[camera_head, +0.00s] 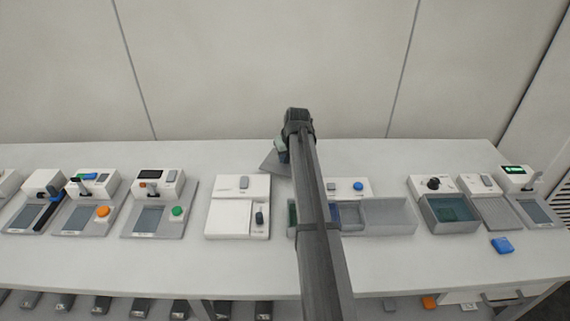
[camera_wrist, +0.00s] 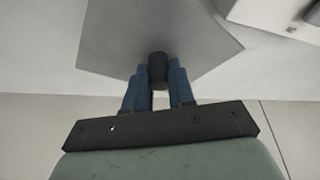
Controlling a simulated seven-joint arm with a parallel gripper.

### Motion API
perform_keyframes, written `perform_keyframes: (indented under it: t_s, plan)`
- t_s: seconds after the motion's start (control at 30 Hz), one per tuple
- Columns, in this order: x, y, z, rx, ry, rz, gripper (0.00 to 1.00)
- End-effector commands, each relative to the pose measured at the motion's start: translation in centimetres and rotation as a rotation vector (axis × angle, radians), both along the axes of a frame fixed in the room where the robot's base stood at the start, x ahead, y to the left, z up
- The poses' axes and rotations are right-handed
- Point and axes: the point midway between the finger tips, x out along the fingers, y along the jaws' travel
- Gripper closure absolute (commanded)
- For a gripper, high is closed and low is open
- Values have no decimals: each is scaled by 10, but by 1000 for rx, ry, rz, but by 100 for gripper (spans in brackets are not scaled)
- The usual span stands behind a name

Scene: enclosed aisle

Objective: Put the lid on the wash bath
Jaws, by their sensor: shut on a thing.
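My gripper (camera_wrist: 158,72) has blue fingers shut on the dark knob of a flat grey square lid (camera_wrist: 205,32). In the head view, part of the lid (camera_head: 270,161) shows left of my arm, near the back of the bench; my arm hides the rest. It looks tilted there, and I cannot tell its height over the bench. An open grey bath (camera_head: 478,227) with teal liquid stands right of centre. A wider grey unit with compartments (camera_head: 388,216) stands partly behind my arm. No label is readable, so I cannot tell which is the wash bath.
A white box unit (camera_head: 236,189) stands left of my arm, and several devices with screens and knobs stand further left. A unit with a grey plate (camera_head: 497,213) stands right of the bath. A blue object (camera_head: 502,245) lies in front. The front strip is mostly clear.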

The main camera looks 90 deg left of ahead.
Motion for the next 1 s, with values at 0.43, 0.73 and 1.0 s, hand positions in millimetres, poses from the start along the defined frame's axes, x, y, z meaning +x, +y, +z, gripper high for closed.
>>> perform_keyframes:
  t_s: [0.43,0.73,1.0]
  plan:
    - [0,0,-37,1,0,0,100]
    - [0,0,-39,0,0,0,100]
    - [0,0,-39,0,0,0,53]
